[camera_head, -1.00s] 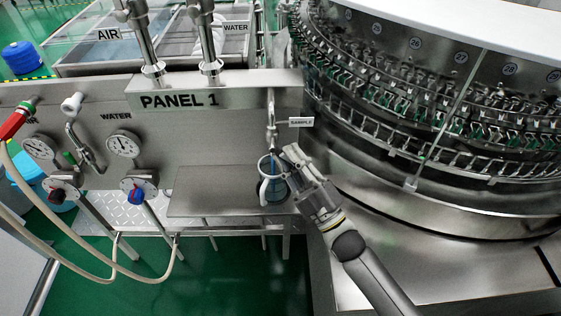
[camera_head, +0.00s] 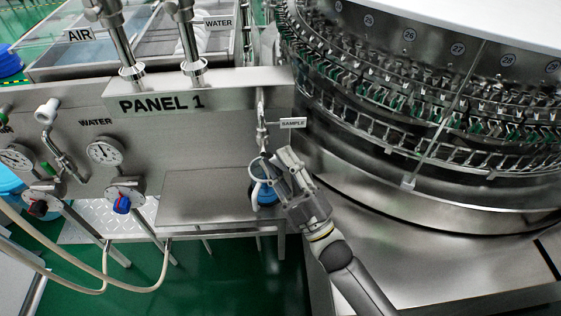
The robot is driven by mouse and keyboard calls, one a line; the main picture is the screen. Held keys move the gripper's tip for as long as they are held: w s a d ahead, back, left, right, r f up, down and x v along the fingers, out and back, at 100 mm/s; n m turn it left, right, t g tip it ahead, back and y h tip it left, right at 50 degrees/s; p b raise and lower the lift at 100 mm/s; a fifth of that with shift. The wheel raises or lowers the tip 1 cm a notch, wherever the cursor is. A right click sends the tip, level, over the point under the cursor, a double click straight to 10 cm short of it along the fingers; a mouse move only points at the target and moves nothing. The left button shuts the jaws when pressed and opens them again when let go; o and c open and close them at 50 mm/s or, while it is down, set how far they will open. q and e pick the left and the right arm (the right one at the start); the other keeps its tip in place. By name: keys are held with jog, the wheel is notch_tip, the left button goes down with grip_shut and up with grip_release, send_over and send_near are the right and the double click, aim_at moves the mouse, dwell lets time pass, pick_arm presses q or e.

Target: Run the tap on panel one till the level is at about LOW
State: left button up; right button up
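The PANEL 1 board (camera_head: 225,125) stands at the left of the head view. A thin metal tap (camera_head: 262,128) with a SAMPLE label (camera_head: 292,123) hangs from its right end. Below the tap is a clear jug (camera_head: 264,194) with a pale handle on its left and blue showing inside. My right gripper (camera_head: 279,168) is at the jug's upper right, just below the tap, and covers part of the jug. Its fingertips overlap the jug's rim in the picture; contact and any grip are unclear. A level mark is too small to read. My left gripper is not seen.
A metal shelf (camera_head: 203,197) lies left of the jug. Two gauges, a blue knob (camera_head: 122,204) and pale hoses (camera_head: 150,285) are on the left. The large round washer (camera_head: 400,180) fills the right side, close to my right arm.

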jog(key=shift+o, duration=0.4)
jog(key=v, duration=1.2)
jog(key=shift+s, duration=0.1)
dwell(6.3)
